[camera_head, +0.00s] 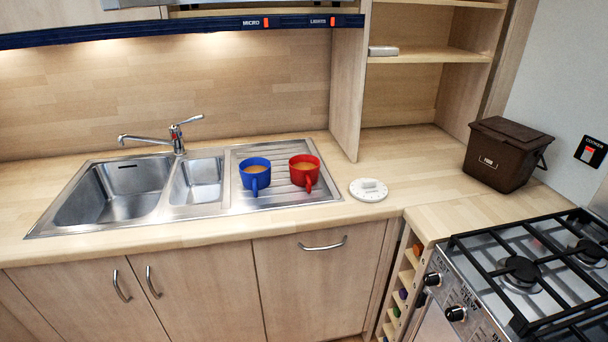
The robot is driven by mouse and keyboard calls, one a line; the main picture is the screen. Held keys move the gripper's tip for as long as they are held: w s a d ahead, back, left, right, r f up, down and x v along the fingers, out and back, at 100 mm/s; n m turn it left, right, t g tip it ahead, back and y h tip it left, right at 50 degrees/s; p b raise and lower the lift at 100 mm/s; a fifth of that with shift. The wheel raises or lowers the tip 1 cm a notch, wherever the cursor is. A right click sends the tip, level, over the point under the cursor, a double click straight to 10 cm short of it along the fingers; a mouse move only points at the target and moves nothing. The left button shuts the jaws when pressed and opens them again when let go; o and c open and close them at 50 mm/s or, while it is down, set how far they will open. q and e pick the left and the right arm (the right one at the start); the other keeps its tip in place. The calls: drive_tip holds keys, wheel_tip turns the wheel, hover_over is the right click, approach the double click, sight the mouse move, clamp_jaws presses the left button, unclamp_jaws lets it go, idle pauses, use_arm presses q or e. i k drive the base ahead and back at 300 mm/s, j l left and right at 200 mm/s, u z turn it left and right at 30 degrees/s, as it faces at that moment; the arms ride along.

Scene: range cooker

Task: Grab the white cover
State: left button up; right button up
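A round white cover (368,190) with a raised grip on top lies flat on the wooden worktop. It sits right of the sink's drainer and left of the brown bin, close to the inner corner of the counter. Nothing covers it from above in this view. Neither of my grippers shows in the head view.
A blue mug (255,174) and a red mug (304,171) with brown contents stand on the drainer of the steel sink (232,207). A brown food bin (499,158) stands at the right, behind the gas cooker (480,285). An upright shelf panel (346,90) rises behind the cover. Bare worktop (420,185) lies right of it.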

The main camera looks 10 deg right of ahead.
sight(364, 189)
drive_tip(key=i+z, duration=0.25)
drive_tip(key=i, duration=1)
